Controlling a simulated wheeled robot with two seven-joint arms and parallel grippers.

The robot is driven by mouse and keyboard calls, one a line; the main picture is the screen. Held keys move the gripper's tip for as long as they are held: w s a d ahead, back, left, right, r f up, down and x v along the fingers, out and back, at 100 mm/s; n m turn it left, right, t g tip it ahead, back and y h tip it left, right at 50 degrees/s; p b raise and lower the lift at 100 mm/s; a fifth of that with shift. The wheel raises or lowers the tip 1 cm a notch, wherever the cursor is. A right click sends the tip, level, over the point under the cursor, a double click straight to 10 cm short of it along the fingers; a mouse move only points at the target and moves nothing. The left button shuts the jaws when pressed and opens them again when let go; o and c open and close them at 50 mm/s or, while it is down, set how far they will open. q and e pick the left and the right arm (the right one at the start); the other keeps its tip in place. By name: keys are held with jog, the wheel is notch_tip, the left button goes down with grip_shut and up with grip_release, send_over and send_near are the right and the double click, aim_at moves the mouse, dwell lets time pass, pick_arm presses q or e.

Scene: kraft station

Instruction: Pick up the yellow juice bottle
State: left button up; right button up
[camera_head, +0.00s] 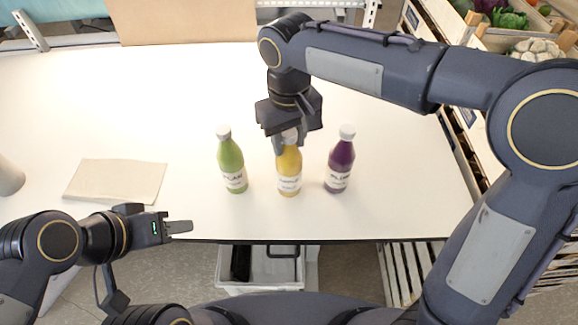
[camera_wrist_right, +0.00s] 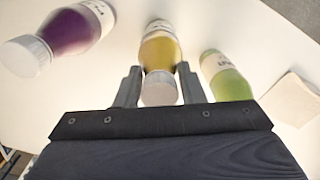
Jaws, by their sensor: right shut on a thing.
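The yellow juice bottle (camera_head: 289,171) stands upright on the white table between a green bottle and a purple bottle. My right gripper (camera_head: 288,141) is above it, with its fingers around the bottle's neck and cap. In the right wrist view the yellow bottle (camera_wrist_right: 161,55) lies between the two fingers of my right gripper (camera_wrist_right: 157,88), its white cap nearest the camera. The gripper hides part of the cap in the head view. My left gripper (camera_head: 180,227) is at the table's front left edge, away from the bottles, and its finger gap is not clear.
The green bottle (camera_head: 232,163) stands close on the left and the purple bottle (camera_head: 340,162) close on the right. A flat beige sheet (camera_head: 116,181) lies at the table's left. A white bin (camera_head: 262,269) is below the front edge. Vegetable crates stand at the right.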

grip_shut()
jog(key=shift+r, duration=0.2)
